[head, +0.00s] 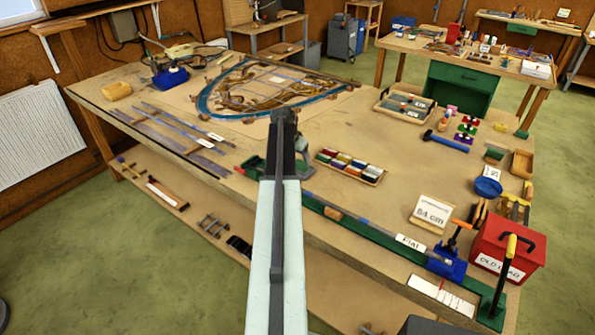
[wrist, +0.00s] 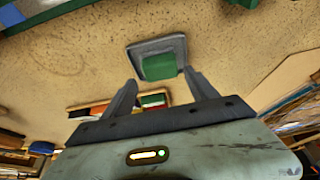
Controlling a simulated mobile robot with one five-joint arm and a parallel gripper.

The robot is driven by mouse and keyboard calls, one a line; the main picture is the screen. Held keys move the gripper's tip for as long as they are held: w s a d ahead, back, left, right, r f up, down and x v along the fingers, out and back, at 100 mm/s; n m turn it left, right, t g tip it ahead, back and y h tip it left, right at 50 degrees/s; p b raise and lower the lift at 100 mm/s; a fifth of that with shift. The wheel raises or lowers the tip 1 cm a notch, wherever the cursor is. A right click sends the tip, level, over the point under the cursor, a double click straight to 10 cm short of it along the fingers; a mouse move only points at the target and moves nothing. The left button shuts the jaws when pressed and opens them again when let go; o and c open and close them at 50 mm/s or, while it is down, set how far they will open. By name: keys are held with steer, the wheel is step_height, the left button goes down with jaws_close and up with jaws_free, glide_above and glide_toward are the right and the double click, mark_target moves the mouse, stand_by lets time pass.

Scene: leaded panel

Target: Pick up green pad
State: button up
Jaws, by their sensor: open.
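The green pad (wrist: 159,67) shows in the wrist view as a small green block against a grey, roughly square piece (wrist: 151,47), on the speckled tan bench top. My gripper (wrist: 160,78) is open, its two dark fingers spread apart. In the picture the pad lies between and just beyond the fingertips. The jaws are not closed on it, and how far it is from them is hard to tell. In the head view my arm reaches out over the bench and hides much of the area around the gripper. I cannot pick out this pad there with certainty.
A tray of several coloured pieces (head: 350,167) stands right of my arm on the bench (head: 390,185). The leaded panel (head: 268,88) lies behind. A long green rail (head: 385,238), a red box (head: 507,247) and a blue-handled hammer (head: 446,141) are to the right.

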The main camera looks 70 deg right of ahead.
mark_target(301, 163)
steer(key=shift+w+f, duration=0.1)
steer(key=shift+f, duration=0.05)
steer(key=b+x, duration=0.4)
steer(key=x, duration=0.1)
steer(key=shift+f+b, duration=0.2)
steer(key=shift+b, duration=0.2)
steer(key=shift+r, duration=0.25)
steer(key=c, duration=1.2)
steer(key=shift+o, duration=0.2)
steer(key=shift+r+p, duration=0.1)
steer(key=shift+p, duration=0.2)
step_height(301, 163, up, 10)
steer(key=p, duration=1)
